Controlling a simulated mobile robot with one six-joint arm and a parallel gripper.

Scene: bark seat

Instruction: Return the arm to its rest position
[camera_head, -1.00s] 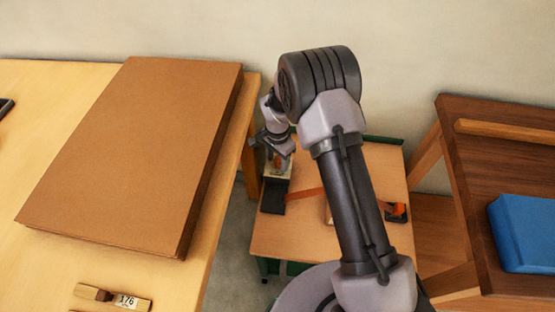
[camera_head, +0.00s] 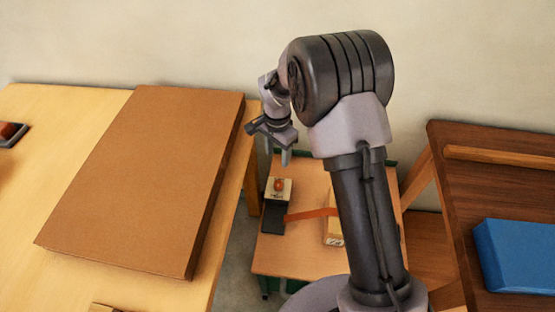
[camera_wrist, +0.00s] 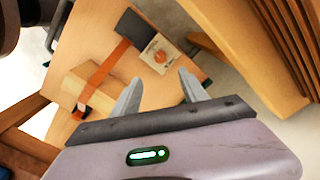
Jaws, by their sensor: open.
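My gripper (camera_head: 287,157) hangs above the far part of the small low table (camera_head: 277,259), between the two larger tables. In the wrist view its two fingers (camera_wrist: 160,92) stand apart with nothing held between them. My arm is raised and bent, with its elbow high in front of the wall. A pale block with an orange knob (camera_head: 279,189) lies on the small table below the gripper, clear of the fingers. It also shows in the wrist view (camera_wrist: 160,57).
A thick brown board stack (camera_head: 150,180) lies on the left table, close to my gripper's left. An orange strap (camera_head: 312,215) and a wooden block (camera_head: 333,229) lie on the small table. A blue block (camera_head: 518,255) sits on the dark right-hand bench (camera_head: 450,190).

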